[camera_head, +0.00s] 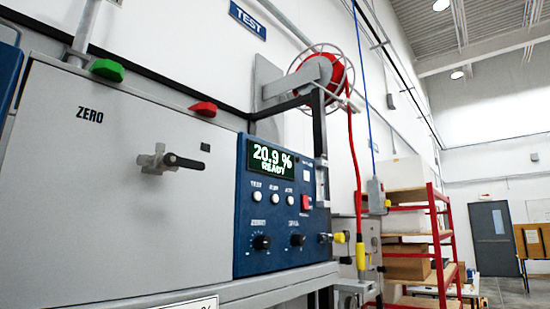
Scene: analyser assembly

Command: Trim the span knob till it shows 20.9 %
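The blue analyser panel (283,205) stands right of centre, turned partly away from me. Its dark display (270,160) shows "20.9 %" with "READY" below in pale lettering. The span knob (297,240) is a small black knob at the panel's lower right, under a small blurred label. The similar zero knob (261,242) sits to its left. Nothing touches either knob. The span knob's pointer is too small to read. Neither of my grippers shows in this view.
White buttons (273,197) and a red switch (306,202) sit above the knobs. A grey cabinet (100,200) with a black-handled valve (172,160) fills the left. A red hose (354,170) hangs from a reel (325,75). Red shelving (437,240) stands beyond.

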